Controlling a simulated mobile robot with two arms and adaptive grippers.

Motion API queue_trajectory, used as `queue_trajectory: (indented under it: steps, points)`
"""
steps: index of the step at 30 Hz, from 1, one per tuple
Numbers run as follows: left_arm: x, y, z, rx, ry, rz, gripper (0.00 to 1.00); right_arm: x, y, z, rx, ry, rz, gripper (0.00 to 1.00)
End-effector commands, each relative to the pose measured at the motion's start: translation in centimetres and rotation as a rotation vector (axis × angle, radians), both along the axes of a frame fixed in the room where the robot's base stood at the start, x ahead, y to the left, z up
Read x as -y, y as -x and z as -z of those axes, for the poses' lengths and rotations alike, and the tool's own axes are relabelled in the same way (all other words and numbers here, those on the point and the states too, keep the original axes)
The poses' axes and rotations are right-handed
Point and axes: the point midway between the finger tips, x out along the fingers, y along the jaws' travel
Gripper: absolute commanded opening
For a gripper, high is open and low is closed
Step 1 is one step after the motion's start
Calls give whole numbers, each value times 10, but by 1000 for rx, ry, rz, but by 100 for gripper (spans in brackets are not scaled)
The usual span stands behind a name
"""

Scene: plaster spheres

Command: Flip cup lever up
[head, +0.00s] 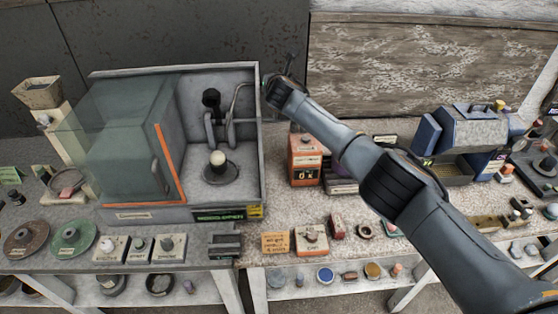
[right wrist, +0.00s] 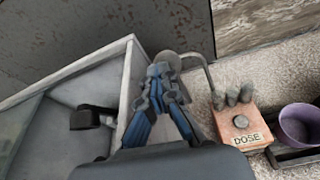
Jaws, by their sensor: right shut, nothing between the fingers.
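My right gripper (head: 288,66) is raised at the top right corner of the open-fronted cabinet (head: 258,150). In the right wrist view its fingers (right wrist: 160,76) are shut and empty, just outside the cabinet's pale side wall. A curved grey rod with a round end (right wrist: 197,56) shows behind the fingertips; I cannot tell whether they touch. Inside the cabinet stand a curved metal lever (head: 235,104) and a dark knob (head: 211,97), the latter also in the wrist view (right wrist: 84,119). Which part is the cup lever is unclear. My left gripper is not in view.
A white ball (head: 217,158) sits on a dark round stand in the cabinet. A tinted glass panel (head: 105,135) covers the cabinet's left side. A box marked DOSE (right wrist: 240,128) and a purple cup (right wrist: 299,126) stand right of my fingers. Small items crowd the bench front.

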Motion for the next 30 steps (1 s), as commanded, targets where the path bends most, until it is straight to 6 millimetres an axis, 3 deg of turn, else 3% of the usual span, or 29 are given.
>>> queue_trajectory:
  steps: [1, 14, 30]
  points:
    - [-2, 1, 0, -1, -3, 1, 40, 8, -5, -12, 21, 6, 8, 0]
    - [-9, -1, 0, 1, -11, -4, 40, 8, 1, -15, 24, 3, 6, 0]
    - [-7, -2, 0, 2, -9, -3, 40, 7, 67, -28, 17, 1, 1, 0]
